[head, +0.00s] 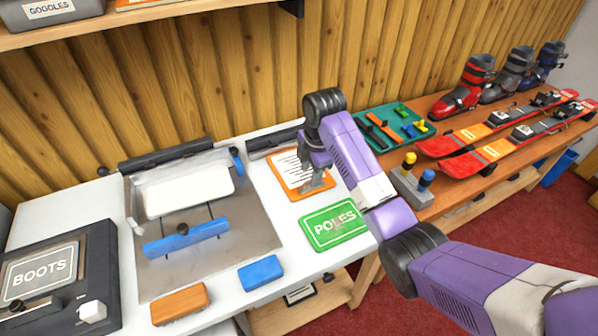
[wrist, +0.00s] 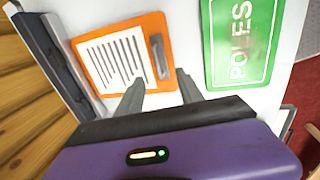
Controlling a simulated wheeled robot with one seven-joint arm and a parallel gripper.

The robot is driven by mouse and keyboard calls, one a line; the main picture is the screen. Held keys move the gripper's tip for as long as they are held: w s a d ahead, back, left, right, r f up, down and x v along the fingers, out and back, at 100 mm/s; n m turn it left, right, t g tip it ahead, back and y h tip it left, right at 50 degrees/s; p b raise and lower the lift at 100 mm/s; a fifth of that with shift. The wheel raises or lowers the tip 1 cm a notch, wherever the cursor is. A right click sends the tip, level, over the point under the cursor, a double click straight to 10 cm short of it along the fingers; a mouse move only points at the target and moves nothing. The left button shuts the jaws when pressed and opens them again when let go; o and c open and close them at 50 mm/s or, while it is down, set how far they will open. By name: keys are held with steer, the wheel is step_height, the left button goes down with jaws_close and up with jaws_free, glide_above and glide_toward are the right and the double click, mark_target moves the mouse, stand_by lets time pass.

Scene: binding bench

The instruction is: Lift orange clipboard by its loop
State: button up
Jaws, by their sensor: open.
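The orange clipboard (head: 290,172) lies flat on the white bench top, with a white lined sheet on it. It also shows in the wrist view (wrist: 118,58). Its grey loop (wrist: 160,57) stands at the clipboard's right end in the wrist view. My gripper (head: 318,184) is over that end of the clipboard, pointing down. In the wrist view my gripper's two fingers (wrist: 160,78) are apart and empty, one to each side of the loop's near end. The loop is mostly hidden by my fingers in the head view. I cannot tell the height of the fingertips.
A green POLES board (head: 334,225) lies close beside the clipboard. A metal press plate with a blue bar (head: 187,238) is to the left. Blue (head: 260,272) and orange (head: 180,303) blocks lie in front. A green tool tray (head: 395,125) and skis (head: 500,145) are right.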

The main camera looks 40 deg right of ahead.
mark_target(308, 188)
steer(key=f, duration=0.5)
steer(key=shift+w+d+f+p, duration=0.15)
steer(key=shift+w+f+p, duration=0.1)
steer(key=shift+f+p, duration=0.15)
steer(key=shift+r, duration=0.1)
jaws_close()
